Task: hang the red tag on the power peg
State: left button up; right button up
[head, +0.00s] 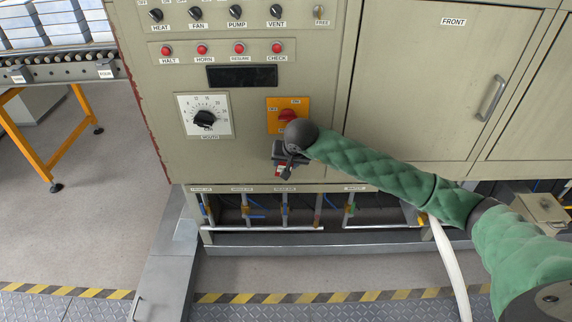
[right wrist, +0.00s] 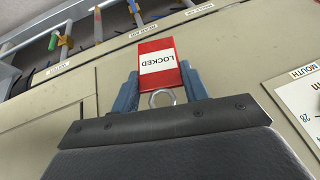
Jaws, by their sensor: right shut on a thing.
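The red tag (right wrist: 158,64) has a white "LOCKED" label and a metal ring at its end nearest my gripper. In the right wrist view it sits between the blue fingers of my right gripper (right wrist: 158,88), which is shut on it. In the head view my right gripper (head: 284,164) is in front of the cabinet, just below the orange plate with the red switch (head: 288,115). Only a small part of the tag (head: 281,171) shows there. I cannot make out the power peg; my wrist covers part of that area. My left gripper is not in view.
A dial (head: 204,118) marked "MOUTH" is left of the switch. Red buttons and black knobs are above. A pipe bay (head: 285,210) lies below the panel. A "FREE" fitting (head: 319,14) is at the panel's upper right. A roller conveyor (head: 55,70) stands at left.

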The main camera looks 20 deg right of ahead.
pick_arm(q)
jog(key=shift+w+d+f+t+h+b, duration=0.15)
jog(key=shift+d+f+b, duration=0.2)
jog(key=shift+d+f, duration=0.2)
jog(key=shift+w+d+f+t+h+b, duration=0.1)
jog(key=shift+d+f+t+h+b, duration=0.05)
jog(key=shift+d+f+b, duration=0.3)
pick_arm(e)
jog(key=w+d+f, duration=0.1)
jog(key=w+d, duration=0.1)
jog(key=w, duration=0.6)
jog(key=shift+d+f, duration=0.15)
jog(key=shift+f, duration=0.1)
dwell(0.6)
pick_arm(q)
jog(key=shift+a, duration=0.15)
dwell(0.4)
pick_arm(e)
jog(key=o, duration=1.2)
